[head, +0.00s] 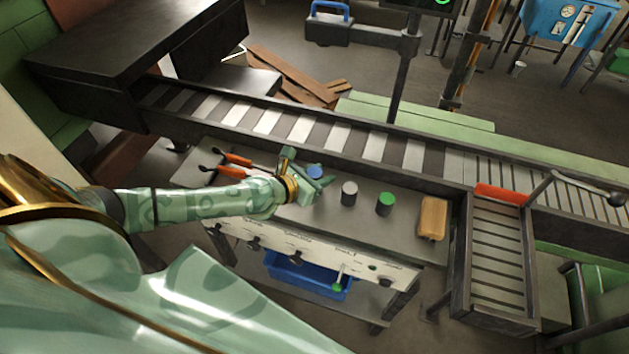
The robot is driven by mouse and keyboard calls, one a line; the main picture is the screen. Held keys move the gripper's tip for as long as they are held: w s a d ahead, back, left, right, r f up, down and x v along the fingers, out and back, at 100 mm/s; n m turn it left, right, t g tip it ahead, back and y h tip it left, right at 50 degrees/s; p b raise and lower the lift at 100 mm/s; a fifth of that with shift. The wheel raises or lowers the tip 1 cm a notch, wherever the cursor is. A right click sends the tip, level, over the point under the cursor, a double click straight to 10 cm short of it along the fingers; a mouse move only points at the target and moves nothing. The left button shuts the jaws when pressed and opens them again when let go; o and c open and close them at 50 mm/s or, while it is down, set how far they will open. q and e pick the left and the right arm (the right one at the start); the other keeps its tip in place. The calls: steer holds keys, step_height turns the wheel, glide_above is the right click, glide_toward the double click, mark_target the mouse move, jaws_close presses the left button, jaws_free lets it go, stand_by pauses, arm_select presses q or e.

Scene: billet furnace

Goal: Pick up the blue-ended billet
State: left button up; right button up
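The blue-ended billet (315,171) stands on the grey workbench in the head view, with its blue top showing and its lower part hidden by my gripper. My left gripper (311,167) is at the billet, its two fingers spread apart with the blue top showing between them. I cannot tell whether either finger touches it. A billet with a pale grey top (349,193) and a green-ended billet (385,204) stand to the right. My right gripper is not in view.
Orange-handled tongs (234,159) lie left of the gripper. A wooden block (432,217) sits at the bench's right end. A roller conveyor (300,128) with raised dark rails runs behind the bench; a side branch (497,255) stands at right. A blue bin (300,276) is below.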

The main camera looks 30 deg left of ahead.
arm_select(q)
steer(key=shift+w+r, duration=0.1)
jaws_close()
